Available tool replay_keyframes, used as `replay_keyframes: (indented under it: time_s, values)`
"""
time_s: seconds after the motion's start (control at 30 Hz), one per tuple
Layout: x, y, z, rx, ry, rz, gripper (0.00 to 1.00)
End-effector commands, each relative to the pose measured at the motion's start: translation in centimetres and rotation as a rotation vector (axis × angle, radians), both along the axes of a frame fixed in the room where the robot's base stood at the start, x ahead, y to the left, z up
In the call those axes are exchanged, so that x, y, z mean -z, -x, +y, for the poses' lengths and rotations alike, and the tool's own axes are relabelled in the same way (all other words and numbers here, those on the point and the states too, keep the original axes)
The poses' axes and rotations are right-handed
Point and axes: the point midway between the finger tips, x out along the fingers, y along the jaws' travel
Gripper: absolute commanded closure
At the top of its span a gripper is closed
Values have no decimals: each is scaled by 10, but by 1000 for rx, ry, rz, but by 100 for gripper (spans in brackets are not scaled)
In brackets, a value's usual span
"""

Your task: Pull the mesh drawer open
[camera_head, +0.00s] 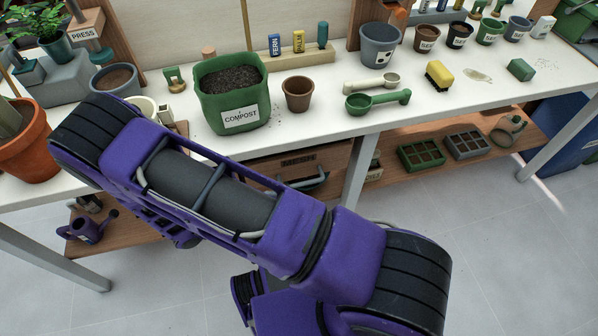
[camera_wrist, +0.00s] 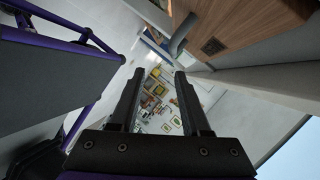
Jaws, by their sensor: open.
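My gripper (camera_wrist: 158,73) is open and empty. Its fingertips are apart from the handle, which appears just above the right fingertip. The gripper is hidden in the head view.
The white bench top (camera_head: 330,129) carries a green compost bin (camera_head: 222,104), a brown pot (camera_head: 298,94) and scoops. A bench leg (camera_head: 357,180) stands right of the drawer. A lower shelf holds seed trays (camera_head: 421,157). The tiled floor in front is clear.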

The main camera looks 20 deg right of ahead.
Motion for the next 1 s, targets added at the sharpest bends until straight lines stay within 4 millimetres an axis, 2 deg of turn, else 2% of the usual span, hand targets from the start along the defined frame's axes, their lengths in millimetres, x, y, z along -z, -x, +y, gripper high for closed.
replay_keyframes:
  time_s: [0.03, 0.2, 0.33, 0.7, 1.0]
  values:
    - [7, -5, -6, -26, 58, 10, 53]
    - [8, -15, -15, -74, 152, 17, 53]
    - [10, -20, -26, -78, 161, 17, 53]
    - [22, -37, -75, -76, 158, 14, 53]
    - [23, -40, -83, -77, 155, 15, 53]
